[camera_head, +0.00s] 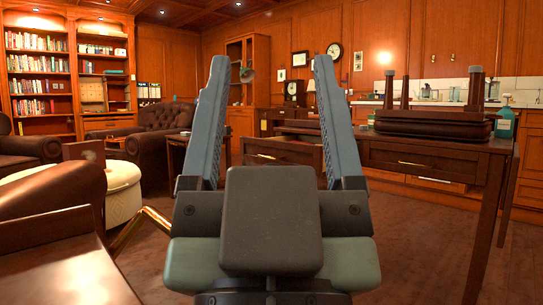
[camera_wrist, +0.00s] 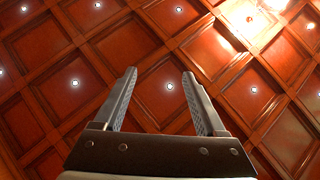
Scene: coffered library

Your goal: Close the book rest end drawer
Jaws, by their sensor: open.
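My gripper (camera_head: 270,64) is open and empty, raised in the middle of the head view with its two fingers apart. It also shows open in the wrist view (camera_wrist: 159,75), against the ceiling only. Between and beyond the fingers, a dark wooden drawer (camera_head: 291,152) with a thin brass handle shows its front; it appears to stand out from the furniture behind it. The right finger hides its right side, so I cannot tell how far out it is. The gripper is apart from it. Which drawer is the book rest end drawer is not certain.
A wooden table (camera_head: 455,151) with another brass-handled drawer stands at the right, bearing an upturned stool-like piece (camera_head: 432,123). A teal bottle (camera_head: 505,126) is near its back. Leather armchairs (camera_head: 158,135) and a cream ottoman (camera_head: 123,190) stand left. Some reddish floor is clear at centre right.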

